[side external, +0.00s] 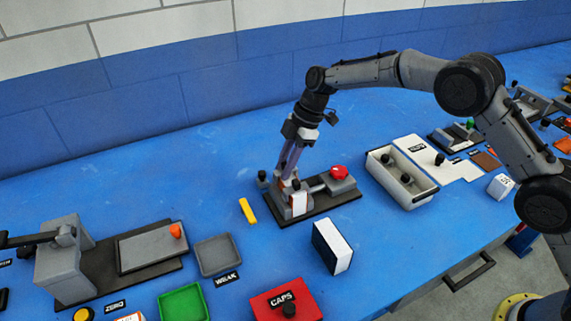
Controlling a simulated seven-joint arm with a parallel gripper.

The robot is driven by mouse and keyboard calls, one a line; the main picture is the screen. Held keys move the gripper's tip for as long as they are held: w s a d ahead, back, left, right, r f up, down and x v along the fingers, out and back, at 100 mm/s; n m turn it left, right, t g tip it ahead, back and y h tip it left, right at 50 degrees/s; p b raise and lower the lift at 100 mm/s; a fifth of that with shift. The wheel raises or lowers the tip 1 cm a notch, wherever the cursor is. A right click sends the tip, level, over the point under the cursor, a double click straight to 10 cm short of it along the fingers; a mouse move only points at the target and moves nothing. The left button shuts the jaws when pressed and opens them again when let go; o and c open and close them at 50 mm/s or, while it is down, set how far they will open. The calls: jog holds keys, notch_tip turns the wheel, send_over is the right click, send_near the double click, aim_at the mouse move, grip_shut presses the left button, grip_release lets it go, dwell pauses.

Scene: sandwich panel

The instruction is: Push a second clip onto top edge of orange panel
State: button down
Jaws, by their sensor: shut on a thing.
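My gripper (288,176) points down over a grey fixture on a dark base (322,208), near the middle of the blue table. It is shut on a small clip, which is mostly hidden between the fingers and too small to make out. Just below and right of the fingertips a small upright panel (299,204) stands in the fixture. Its visible face looks white, with an orange-brown tint by its top edge. I cannot tell whether the held clip touches that edge, and a first clip cannot be made out.
The fixture has a red knob (339,172) on its right and a black knob (262,176) at its left. A yellow bar (248,210) lies to the left. A black-and-white block (332,246) stands in front. An open white bin (402,178) stands to the right.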

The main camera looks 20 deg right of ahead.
jog(key=c, duration=0.7)
grip_release()
jog(key=shift+s+f, duration=0.15)
jog(key=shift+f, duration=0.45)
jog(key=shift+o, duration=0.5)
jog(key=shift+s, duration=0.1)
jog(key=shift+c, duration=0.2)
jog(key=shift+o, duration=0.9)
jog(key=shift+w+r, duration=0.2)
jog(key=shift+r, duration=3.95)
